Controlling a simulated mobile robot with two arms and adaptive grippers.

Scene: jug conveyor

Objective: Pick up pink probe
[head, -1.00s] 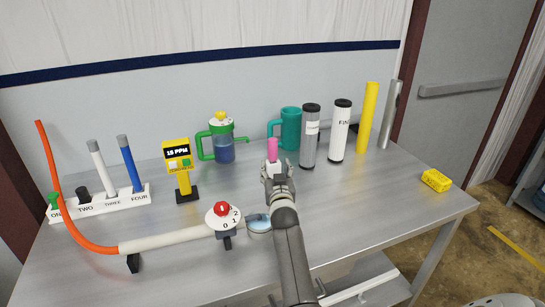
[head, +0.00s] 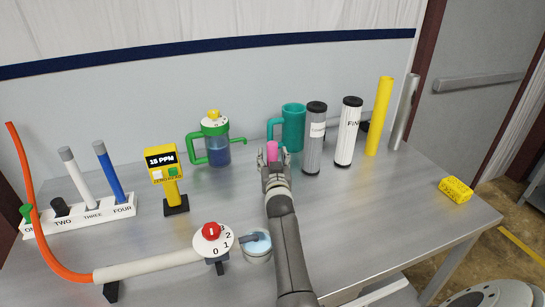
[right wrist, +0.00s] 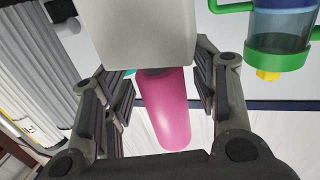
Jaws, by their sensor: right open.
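The pink probe (head: 272,150) stands upright near the middle of the table. In the right wrist view, which is upside down, the probe (right wrist: 165,112) comes out of a white block (right wrist: 140,35). My right gripper (head: 275,162) is open in front of and around the probe. In the right wrist view its fingers (right wrist: 165,90) are on both sides of the probe, with a visible gap on each side. In the head view the gripper hides the white block. My left gripper is not in view.
Behind the probe stand a teal mug (head: 293,122), a grey cylinder (head: 315,145) and a white cylinder (head: 349,135). A green-handled jug (head: 216,148) and a yellow meter (head: 166,175) are to the left. A red-knob dial (head: 212,238) and a glass dish (head: 257,252) are nearer.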

